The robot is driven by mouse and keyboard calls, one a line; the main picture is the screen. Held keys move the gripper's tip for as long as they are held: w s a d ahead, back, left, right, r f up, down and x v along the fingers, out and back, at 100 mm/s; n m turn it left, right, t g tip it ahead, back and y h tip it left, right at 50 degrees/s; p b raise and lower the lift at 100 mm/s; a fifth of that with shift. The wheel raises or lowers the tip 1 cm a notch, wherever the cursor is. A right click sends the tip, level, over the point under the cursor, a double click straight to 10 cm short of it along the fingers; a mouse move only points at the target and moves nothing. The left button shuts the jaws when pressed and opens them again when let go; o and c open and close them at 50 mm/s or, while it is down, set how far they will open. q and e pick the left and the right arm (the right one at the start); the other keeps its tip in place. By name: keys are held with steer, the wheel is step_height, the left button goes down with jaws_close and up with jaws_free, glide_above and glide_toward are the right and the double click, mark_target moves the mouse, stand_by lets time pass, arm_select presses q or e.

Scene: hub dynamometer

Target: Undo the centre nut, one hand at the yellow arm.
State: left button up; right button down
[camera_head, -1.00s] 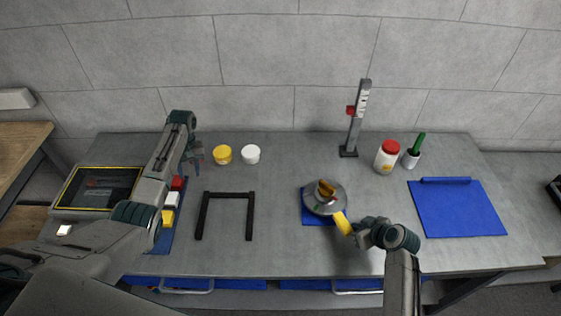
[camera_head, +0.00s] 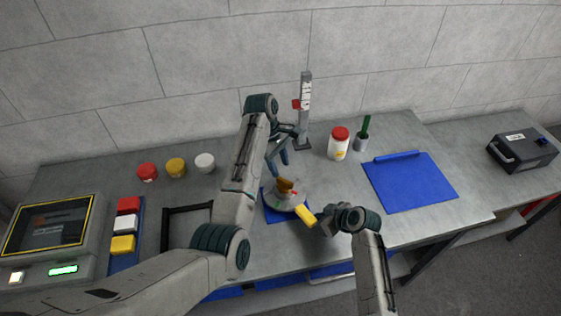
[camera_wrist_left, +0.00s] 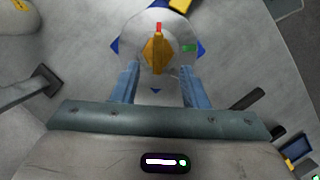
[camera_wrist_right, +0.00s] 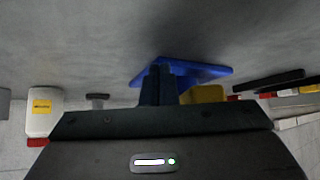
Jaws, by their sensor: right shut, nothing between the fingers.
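The round grey hub (camera_head: 292,203) sits on a blue pad (camera_head: 271,212). An orange-yellow centre nut (camera_head: 286,185) stands on top of the hub; it also shows in the left wrist view (camera_wrist_left: 158,53). The yellow arm (camera_head: 305,216) sticks out from the hub toward the front right. My left gripper (camera_head: 280,160) is above and behind the hub; in the left wrist view its fingers are open, with the nut ahead between their lines, not gripped. My right gripper (camera_head: 325,226) is shut and empty beside the yellow arm's outer end, low over the bench. In the right wrist view the yellow arm (camera_wrist_right: 203,94) is right of the shut fingers (camera_wrist_right: 157,84).
A post with a red slider (camera_head: 304,110) stands behind the hub. A red-lidded white jar (camera_head: 338,146) and a cup with a green-handled tool (camera_head: 361,142) stand right of it. A black frame (camera_head: 175,210) lies left, partly behind my left arm. The blue mat (camera_head: 410,184) lies right.

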mark_target(285, 180)
arm_select(q)
steer(key=shift+d+r+n, duration=0.1)
steer(key=shift+d+n, duration=0.05)
steer(key=shift+n, duration=0.15)
steer(key=shift+x, duration=3.4)
steer(key=shift+w, duration=0.1)
